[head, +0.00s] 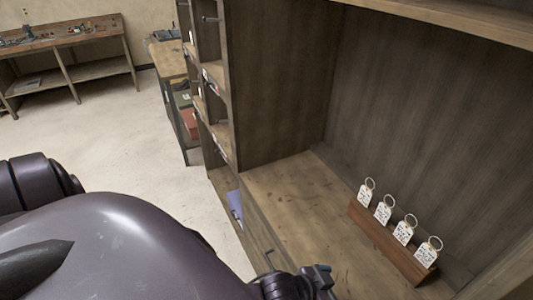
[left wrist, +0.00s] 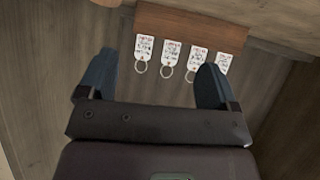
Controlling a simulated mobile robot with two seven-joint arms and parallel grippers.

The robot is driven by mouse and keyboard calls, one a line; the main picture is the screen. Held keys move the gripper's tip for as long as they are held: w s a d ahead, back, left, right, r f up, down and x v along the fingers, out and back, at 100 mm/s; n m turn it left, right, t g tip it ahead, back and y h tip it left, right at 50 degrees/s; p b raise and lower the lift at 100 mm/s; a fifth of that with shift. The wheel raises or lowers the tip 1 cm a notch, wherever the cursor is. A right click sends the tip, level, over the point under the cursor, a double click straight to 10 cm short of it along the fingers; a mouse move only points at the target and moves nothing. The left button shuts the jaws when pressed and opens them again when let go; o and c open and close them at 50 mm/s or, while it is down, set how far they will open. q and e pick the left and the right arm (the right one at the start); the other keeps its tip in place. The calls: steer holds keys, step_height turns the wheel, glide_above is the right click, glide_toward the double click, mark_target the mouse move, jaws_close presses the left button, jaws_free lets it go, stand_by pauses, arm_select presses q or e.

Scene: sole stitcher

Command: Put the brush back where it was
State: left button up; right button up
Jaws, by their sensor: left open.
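I see no brush in either view. My left gripper (left wrist: 152,78) is open in the left wrist view, with two blue-grey fingers spread apart and nothing between them. In the head view the left gripper (head: 318,278) shows at the bottom edge, partly cut off, at the front of the wooden shelf (head: 290,190). A reddish-brown wooden holder (head: 380,240) on that shelf carries several white tags with metal rings. The holder also shows beyond the fingers in the left wrist view (left wrist: 190,25). My right gripper is not in view.
The shelf surface left of the holder is bare. A side panel (head: 275,85) rises at the shelf's left, with narrow compartments (head: 205,75) beyond it. A workbench (head: 60,40) with small items stands far left. The pale floor (head: 110,135) between is clear.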

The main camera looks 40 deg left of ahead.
arm_select(q)
steer(key=s+a+f+n+y, duration=0.1)
steer(key=s+a+f+y, duration=0.1)
steer(key=a, duration=0.5)
steer(key=s+a+f+n+t+y, duration=0.1)
steer(key=s+a+f+n+y, duration=0.1)
steer(key=s+a, duration=0.3)
steer(key=a+y, duration=0.1)
steer(key=a, duration=0.2)
steer(key=shift+s+a+n+t, duration=0.15)
steer(key=shift+n+t, duration=0.15)
